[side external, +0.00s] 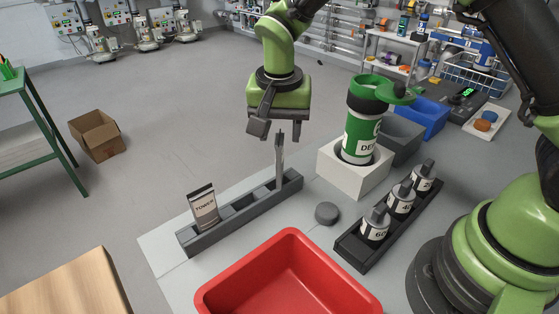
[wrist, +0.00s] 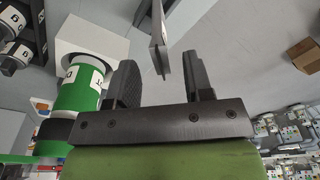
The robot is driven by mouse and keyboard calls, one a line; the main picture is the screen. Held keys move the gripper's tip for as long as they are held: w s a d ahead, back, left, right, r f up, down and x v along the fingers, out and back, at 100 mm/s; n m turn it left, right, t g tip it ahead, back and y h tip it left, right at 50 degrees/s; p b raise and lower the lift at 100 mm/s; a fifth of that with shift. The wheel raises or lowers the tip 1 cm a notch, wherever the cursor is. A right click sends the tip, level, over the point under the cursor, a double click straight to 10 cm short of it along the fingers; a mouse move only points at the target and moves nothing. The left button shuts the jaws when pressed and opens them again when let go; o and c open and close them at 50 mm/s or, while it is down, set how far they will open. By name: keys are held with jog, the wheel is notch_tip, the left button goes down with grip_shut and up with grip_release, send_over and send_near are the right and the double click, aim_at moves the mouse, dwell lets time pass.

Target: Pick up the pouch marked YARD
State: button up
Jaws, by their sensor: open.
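A thin grey pouch (side external: 280,160) stands upright in the right end of the dark slotted rack (side external: 242,213). It is nearly edge-on, so I cannot read any marking on it. A second pouch, marked TOWER (side external: 204,209), stands in the rack's left part. No YARD marking is readable in either view. My gripper (side external: 280,128) is open just above the edge-on pouch. In the wrist view, the pouch (wrist: 158,38) reaches into the gap between the two fingers of my gripper (wrist: 161,75), with space visible on both sides.
A green bottle (side external: 361,130) stands in a white block (side external: 340,179) right of my gripper. A dark rack (side external: 358,251) holds several labelled weights. A red tray (side external: 292,242) lies in front, with a grey puck (side external: 327,213) behind it.

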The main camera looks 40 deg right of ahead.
aim_at(279, 162)
jog(key=shift+w+d+f, duration=0.1)
jog(key=shift+f, duration=1.35)
grip_shut()
